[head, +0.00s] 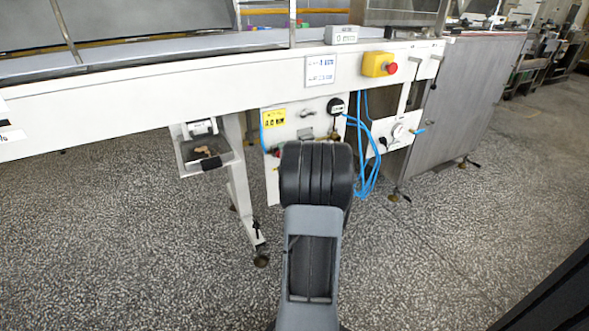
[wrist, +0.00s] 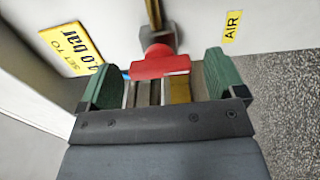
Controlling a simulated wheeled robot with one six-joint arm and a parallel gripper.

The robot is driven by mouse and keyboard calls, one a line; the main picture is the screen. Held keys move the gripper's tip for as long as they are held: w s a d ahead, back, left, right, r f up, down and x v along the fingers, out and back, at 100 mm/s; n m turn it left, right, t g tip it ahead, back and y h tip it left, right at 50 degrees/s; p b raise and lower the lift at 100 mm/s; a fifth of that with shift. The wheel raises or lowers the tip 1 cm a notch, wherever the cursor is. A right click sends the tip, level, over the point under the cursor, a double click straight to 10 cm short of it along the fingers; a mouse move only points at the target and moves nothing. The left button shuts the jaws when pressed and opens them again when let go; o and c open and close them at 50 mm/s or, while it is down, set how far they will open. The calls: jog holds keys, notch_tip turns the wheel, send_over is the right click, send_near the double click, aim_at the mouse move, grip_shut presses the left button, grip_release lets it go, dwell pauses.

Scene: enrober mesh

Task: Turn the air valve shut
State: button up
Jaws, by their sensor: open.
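The air valve has a red handle (wrist: 160,64) on a brass pipe (wrist: 154,14) in the wrist view. A yellow AIR label (wrist: 232,26) is on the white panel to its upper right. The handle lies crosswise to the pipe. My gripper (wrist: 161,66) is open, with one green finger on each side of the handle. Gaps show between handle and fingers, and I cannot tell how deep the handle sits between them. In the head view my arm hides the gripper and most of the valve area on the white panel (head: 273,180).
A yellow pressure label (wrist: 72,48) is left of the valve. A yellow emergency-stop box (head: 376,64) is above. A small tray (head: 215,163) and a machine leg (head: 239,190) stand left.

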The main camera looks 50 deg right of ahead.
jog(key=p+v, duration=0.2)
jog(key=v, duration=1)
jog(key=shift+p, duration=0.35)
jog(key=shift+s+a, duration=0.1)
jog(key=w+a+r+m+g+p, duration=0.2)
jog(key=a+r+m+p, duration=0.15)
jog(key=r+p, duration=0.35)
jog(key=w+a+r+m+g+y+p, duration=0.1)
jog(key=w+a+r+m+g+p, duration=0.15)
jog(key=a+r+p, duration=0.4)
jog(key=w+a+r+m+g+p, duration=0.2)
jog(key=w+r+p, duration=0.1)
jog(key=r+p, duration=0.5)
jog(key=s+a+r+m+g+y+p, duration=0.3)
jog(key=s+a+r+p, duration=0.2)
jog(key=a+r+p, duration=0.3)
jog(key=s+a+r+m+g+y+p, duration=0.2)
jog(key=s+a+r+p, duration=0.4)
jog(key=a, duration=0.8)
notch_tip(320, 180, up, 5)
jog(key=g+y+p, duration=0.1)
jog(key=p, duration=0.2)
jog(key=shift+a+m, duration=0.3)
jog(key=shift+m, duration=0.1)
jog(key=shift+s+g, duration=0.1)
jog(key=shift+g, duration=0.15)
jog(key=shift+c, duration=0.4)
